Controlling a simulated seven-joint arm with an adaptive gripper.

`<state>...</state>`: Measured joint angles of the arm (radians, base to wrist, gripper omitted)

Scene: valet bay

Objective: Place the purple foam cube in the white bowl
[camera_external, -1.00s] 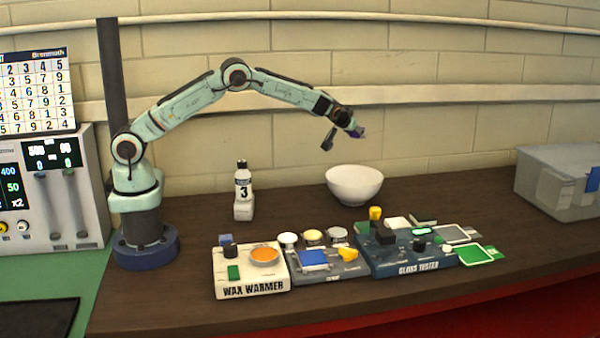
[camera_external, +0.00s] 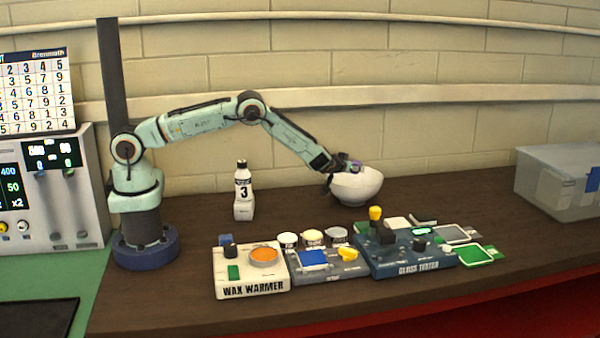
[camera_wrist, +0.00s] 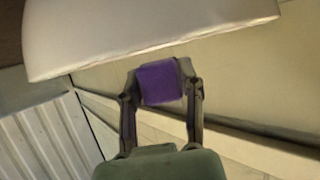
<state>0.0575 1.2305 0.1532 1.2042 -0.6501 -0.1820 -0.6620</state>
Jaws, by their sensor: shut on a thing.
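The white bowl (camera_external: 361,187) stands on the dark wooden bench, right of the middle, in the external view. My gripper (camera_external: 345,167) is at the bowl's left rim, low beside or over it; I cannot tell exactly which. In the wrist view, my gripper (camera_wrist: 161,84) is shut on the purple foam cube (camera_wrist: 160,83), with a finger on each side of it. The bowl's white side (camera_wrist: 140,30) fills the top of that view, close to the cube. In the external view, only a small bit of the purple cube (camera_external: 356,164) shows, near the rim.
A white bottle marked 3 (camera_external: 243,190) stands left of the bowl. The wax warmer (camera_external: 250,271), the gloss tester (camera_external: 413,256) and several small jars lie in front. A clear bin (camera_external: 560,190) stands at the right. The bench between bowl and bin is clear.

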